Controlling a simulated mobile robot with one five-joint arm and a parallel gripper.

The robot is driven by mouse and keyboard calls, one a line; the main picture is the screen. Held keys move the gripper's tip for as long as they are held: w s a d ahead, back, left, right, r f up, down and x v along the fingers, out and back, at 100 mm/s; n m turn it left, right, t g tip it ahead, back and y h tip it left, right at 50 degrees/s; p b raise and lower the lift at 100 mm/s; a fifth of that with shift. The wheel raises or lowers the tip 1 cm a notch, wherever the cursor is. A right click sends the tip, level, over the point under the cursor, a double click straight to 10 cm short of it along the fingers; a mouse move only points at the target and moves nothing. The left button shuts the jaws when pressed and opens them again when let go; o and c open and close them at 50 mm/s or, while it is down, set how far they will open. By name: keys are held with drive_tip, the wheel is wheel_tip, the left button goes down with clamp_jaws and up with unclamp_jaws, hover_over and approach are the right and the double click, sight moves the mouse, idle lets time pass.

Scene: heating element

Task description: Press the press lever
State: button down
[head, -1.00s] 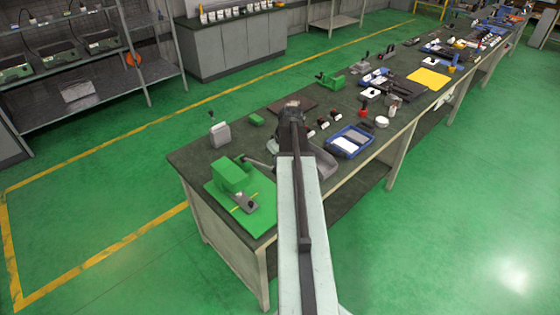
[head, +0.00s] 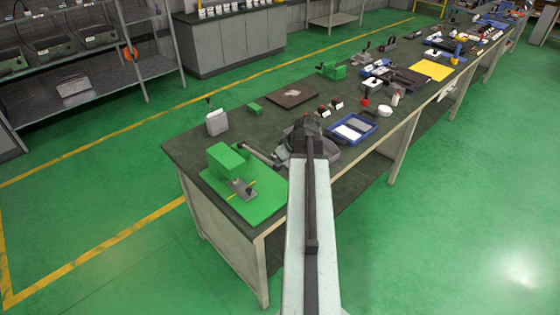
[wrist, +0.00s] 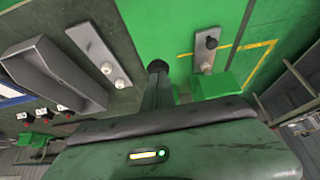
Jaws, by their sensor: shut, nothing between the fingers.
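The green press stands on a green base plate (head: 262,205) at the near left end of the bench, with a green block (head: 226,160) on it. Its press lever (head: 258,153) is a grey bar reaching right from the block toward my arm; its outer end is hard to make out. My gripper (head: 307,124) is at the end of the arm, right of the lever. In the wrist view the shut gripper (wrist: 158,72) points toward the bench beside the base plate, with nothing visibly held. Whether it touches the lever cannot be told.
A grey fixture (head: 243,188) sits on the base plate. A grey canister (head: 217,122), a dark plate (head: 292,95) and a blue tray (head: 353,130) stand on the bench. In the wrist view a grey plate with two knobs (wrist: 98,52) lies left of my gripper.

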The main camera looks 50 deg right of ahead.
drive_tip(key=f+b, duration=0.2)
drive_tip(key=f, duration=0.1)
drive_tip(key=f+b, duration=0.2)
drive_tip(key=f, duration=0.1)
drive_tip(key=f+b, duration=0.3)
drive_tip(key=shift+s, duration=0.4)
drive_tip(key=shift+s+a+b, duration=0.1)
drive_tip(key=shift+s+b, duration=0.05)
drive_tip(key=shift+b, duration=0.15)
drive_tip(key=shift+s, duration=0.1)
drive_tip(key=shift+f, duration=0.1)
